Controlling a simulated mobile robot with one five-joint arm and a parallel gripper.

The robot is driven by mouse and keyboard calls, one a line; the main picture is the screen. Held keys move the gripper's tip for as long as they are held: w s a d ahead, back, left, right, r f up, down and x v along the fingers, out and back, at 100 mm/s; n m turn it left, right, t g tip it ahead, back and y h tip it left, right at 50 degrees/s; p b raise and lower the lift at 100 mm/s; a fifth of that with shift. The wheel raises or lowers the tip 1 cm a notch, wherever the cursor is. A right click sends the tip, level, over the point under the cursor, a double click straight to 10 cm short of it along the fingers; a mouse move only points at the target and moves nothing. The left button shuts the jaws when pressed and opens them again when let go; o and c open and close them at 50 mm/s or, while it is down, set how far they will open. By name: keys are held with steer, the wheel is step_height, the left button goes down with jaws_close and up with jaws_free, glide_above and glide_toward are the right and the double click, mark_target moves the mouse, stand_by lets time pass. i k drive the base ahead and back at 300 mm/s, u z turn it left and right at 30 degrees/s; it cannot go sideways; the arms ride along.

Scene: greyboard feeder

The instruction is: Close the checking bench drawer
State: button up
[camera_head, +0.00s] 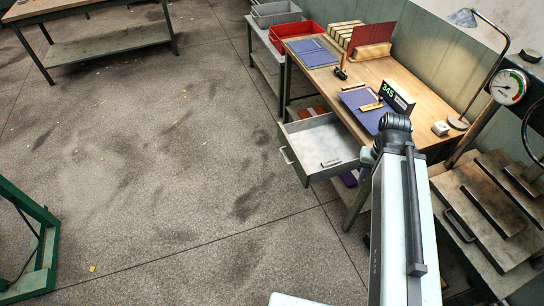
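The checking bench (375,75) stands at the upper right with a wooden top. Its grey drawer (292,160) is pulled out to the left from under the top. The handle (286,155) is on the drawer's left-facing front. A small dark-and-light item (331,163) lies inside the drawer, which is otherwise mostly bare. My arm rises at the lower right and covers part of the bench's near end. My gripper is not visible in this view.
Open speckled floor (150,170) lies left of the drawer. A green frame (40,250) stands at lower left, a table (110,45) at upper left. Blue sheets, a hammer, a display (397,97) and a lamp (475,70) are on the bench. Dark plates (490,205) sit at right.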

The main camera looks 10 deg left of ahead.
mark_target(307, 143)
steer(key=u, duration=0.7)
steer(key=i, duration=1.7)
steer(key=z, duration=0.05)
steer(key=k, duration=1)
steer(key=u, duration=2)
steer(key=k, duration=0.5)
steer(key=u, duration=0.3)
steer(key=i, duration=0.35)
steer(key=z, duration=0.05)
